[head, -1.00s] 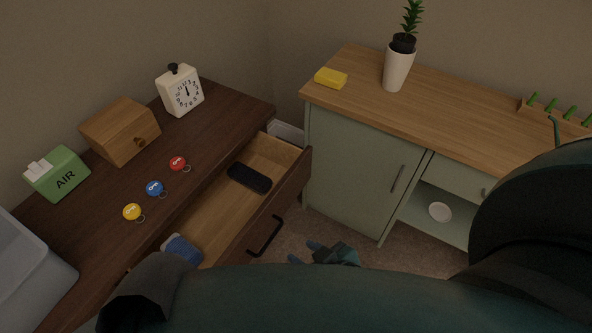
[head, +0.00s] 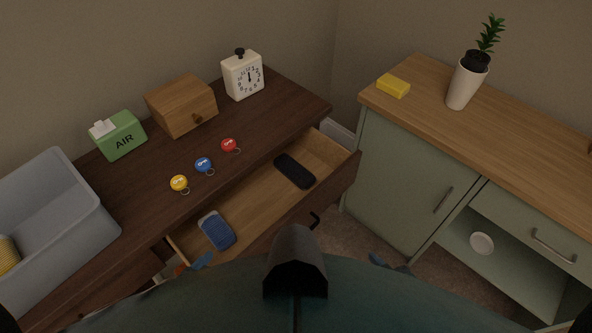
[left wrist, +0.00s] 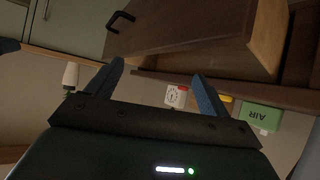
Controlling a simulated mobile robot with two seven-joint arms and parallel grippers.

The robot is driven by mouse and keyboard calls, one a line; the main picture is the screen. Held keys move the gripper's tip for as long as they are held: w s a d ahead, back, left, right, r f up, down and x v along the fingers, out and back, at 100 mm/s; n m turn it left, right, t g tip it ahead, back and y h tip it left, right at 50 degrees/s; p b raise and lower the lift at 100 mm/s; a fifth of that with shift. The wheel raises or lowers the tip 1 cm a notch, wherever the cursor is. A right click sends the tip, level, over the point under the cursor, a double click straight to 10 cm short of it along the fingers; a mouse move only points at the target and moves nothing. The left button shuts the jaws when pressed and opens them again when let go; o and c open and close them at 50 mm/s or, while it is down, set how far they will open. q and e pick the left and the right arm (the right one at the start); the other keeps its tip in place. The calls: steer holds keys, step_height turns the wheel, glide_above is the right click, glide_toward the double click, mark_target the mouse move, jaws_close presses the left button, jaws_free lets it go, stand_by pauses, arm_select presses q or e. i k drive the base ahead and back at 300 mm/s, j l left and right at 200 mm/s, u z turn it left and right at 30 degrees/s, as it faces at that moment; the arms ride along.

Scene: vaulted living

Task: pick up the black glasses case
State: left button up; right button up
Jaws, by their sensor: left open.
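The black glasses case (head: 294,171) lies flat in the open drawer (head: 262,205), toward its far right end. My right gripper (head: 388,263) shows small and low, on the floor side to the right of the drawer, apart from the case. Its jaws are too hidden to judge. The case is not visible there.
A blue case (head: 217,230) lies in the drawer's near end. The dresser top holds yellow (head: 179,183), blue (head: 204,165) and red (head: 229,145) key tags, a clock (head: 243,76), wooden box (head: 182,106), green AIR box (head: 118,136) and grey bin (head: 60,225). A green cabinet (head: 400,185) stands right.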

mark_target(303, 179)
steer(key=l+z, duration=0.1)
steer(key=l, duration=0.9)
steer(key=i+l, duration=0.2)
steer(key=l, duration=0.2)
steer(key=i, duration=0.3)
